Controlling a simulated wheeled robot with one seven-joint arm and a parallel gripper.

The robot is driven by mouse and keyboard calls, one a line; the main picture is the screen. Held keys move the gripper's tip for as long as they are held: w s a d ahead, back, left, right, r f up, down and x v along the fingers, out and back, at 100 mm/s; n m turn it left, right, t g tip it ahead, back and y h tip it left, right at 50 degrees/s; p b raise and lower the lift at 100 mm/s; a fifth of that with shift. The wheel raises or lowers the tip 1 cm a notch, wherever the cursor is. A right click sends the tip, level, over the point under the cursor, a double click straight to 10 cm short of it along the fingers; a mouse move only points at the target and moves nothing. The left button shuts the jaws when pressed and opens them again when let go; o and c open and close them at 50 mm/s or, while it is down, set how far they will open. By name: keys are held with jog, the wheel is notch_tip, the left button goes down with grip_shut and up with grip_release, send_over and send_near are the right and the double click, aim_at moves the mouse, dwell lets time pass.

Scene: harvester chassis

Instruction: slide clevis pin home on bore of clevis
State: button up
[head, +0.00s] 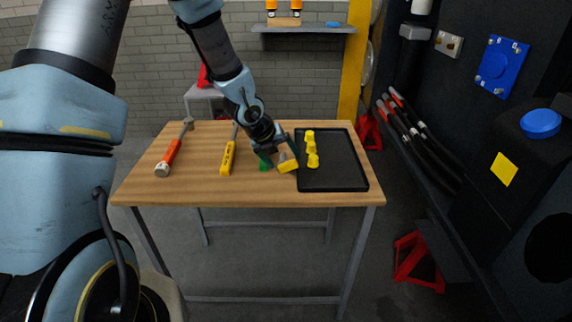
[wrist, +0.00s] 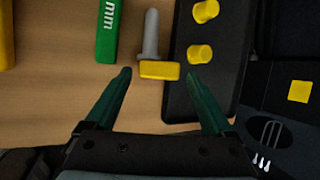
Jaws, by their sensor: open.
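The clevis pin, with a grey shank and a wide yellow head (wrist: 159,70), lies on the wooden table by the left edge of the black tray; its yellow head also shows in the head view (head: 288,167). My gripper (wrist: 160,73) is open and empty, with its dark green fingers on either side of the pin's head in the wrist picture. In the head view my gripper (head: 280,156) is low over the table. I cannot tell its height above the pin. I cannot surely identify the clevis; a pale bracket with holes (head: 449,43) is on the dark chassis at upper right.
The black tray (head: 345,176) holds several yellow pieces (head: 313,160). A green item marked "mm" (wrist: 107,30) lies left of the pin. A yellow tool (head: 228,158) and an orange-handled hammer (head: 171,153) lie further left. The chassis (head: 470,150) stands right of the table, across a floor gap.

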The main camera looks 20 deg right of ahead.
aim_at(284, 166)
jog(key=shift+x, duration=1.35)
jog(key=shift+a, duration=0.1)
jog(key=shift+c, duration=0.3)
jog(key=shift+r, duration=0.1)
grip_shut()
